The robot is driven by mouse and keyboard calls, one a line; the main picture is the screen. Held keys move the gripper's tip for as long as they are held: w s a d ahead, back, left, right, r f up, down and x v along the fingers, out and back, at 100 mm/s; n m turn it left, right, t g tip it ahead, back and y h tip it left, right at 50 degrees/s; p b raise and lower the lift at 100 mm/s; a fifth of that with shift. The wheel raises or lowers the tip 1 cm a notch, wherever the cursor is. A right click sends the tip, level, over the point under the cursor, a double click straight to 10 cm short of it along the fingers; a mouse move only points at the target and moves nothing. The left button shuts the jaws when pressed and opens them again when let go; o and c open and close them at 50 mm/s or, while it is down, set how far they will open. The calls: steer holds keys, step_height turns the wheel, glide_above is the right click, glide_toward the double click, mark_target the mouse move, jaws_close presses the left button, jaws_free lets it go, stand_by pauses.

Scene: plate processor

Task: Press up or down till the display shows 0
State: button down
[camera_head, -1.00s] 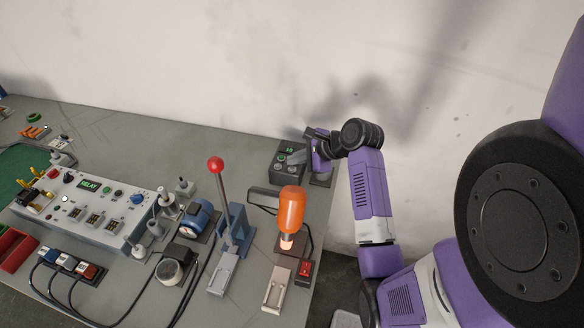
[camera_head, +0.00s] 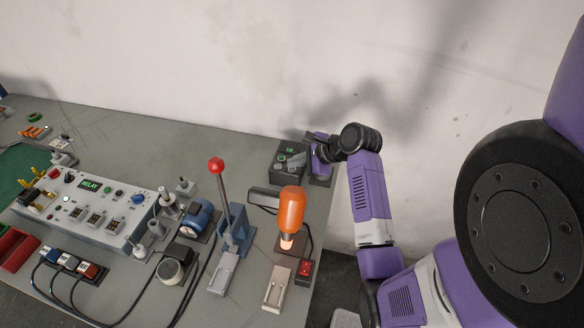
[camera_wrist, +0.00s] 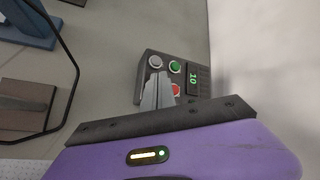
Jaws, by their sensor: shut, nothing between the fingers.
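A dark control box (camera_head: 277,176) stands at the far right end of the bench; it also shows in the wrist view (camera_wrist: 146,70). Its small green-lit display (camera_wrist: 194,78) appears to read 10, turned sideways. In the wrist view a grey button (camera_wrist: 155,61), a green button (camera_wrist: 175,67) and a red button (camera_wrist: 176,90) show on its top. My gripper (camera_wrist: 158,78) is shut and empty, its grey fingers over the box and partly covering the red button. In the head view my gripper (camera_head: 295,160) reaches the box from the right. Whether the fingertips touch a button I cannot tell.
A lever with a red knob (camera_head: 216,165) and an orange-handled tool (camera_head: 291,210) stand nearer on the bench. A long panel marked RELAY (camera_head: 90,186) lies to the left. The wall (camera_head: 230,70) is behind the bench.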

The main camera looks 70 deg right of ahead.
steer(key=shift+f, duration=0.25)
stand_by(0.4)
steer(key=shift+r, duration=0.2)
steer(key=shift+r+p, duration=0.7)
steer(key=shift+p, duration=0.6)
step_height(320, 180, up, 3)
steer(key=p, duration=0.3)
step_height(320, 180, up, 2)
stand_by(0.5)
